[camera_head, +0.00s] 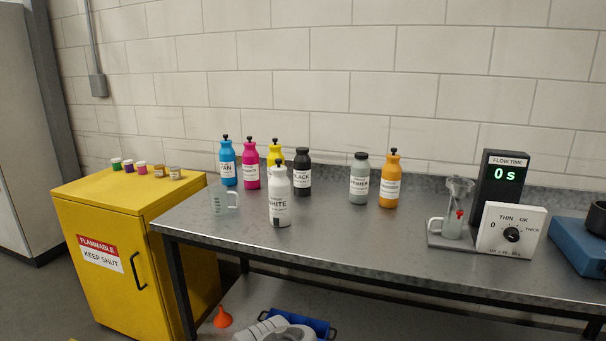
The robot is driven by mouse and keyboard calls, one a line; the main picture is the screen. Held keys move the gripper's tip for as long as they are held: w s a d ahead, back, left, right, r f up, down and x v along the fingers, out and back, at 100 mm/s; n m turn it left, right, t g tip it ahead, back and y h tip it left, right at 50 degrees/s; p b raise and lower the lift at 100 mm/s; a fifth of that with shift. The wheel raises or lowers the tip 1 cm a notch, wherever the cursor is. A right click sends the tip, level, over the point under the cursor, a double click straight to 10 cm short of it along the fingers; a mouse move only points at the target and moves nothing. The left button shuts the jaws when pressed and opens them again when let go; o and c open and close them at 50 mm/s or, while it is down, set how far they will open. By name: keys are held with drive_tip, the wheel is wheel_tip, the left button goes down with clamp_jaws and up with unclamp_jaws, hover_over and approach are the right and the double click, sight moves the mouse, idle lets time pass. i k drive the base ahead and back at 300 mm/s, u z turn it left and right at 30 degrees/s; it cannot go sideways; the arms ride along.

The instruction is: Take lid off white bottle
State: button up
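The white bottle (280,202) stands upright on the metal table, in front of the other bottles. It has a white label with dark lettering and a small dark patch low on its front. Its lid (279,162) is a small dark knob-topped cap sitting on the bottle's neck. My gripper is not in view, so its place and state do not show.
Cyan (228,165), magenta (251,168), yellow (275,152), black (302,176), grey (359,182) and orange (390,182) bottles stand behind. A clear beaker (219,203) is left. A flow-time display (499,185) and dial box (508,231) stand right. The table's front middle is clear.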

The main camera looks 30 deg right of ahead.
sight(278, 169)
drive_tip(key=z, duration=0.4)
drive_tip(key=i, duration=1.35)
drive_tip(key=u, duration=0.45)
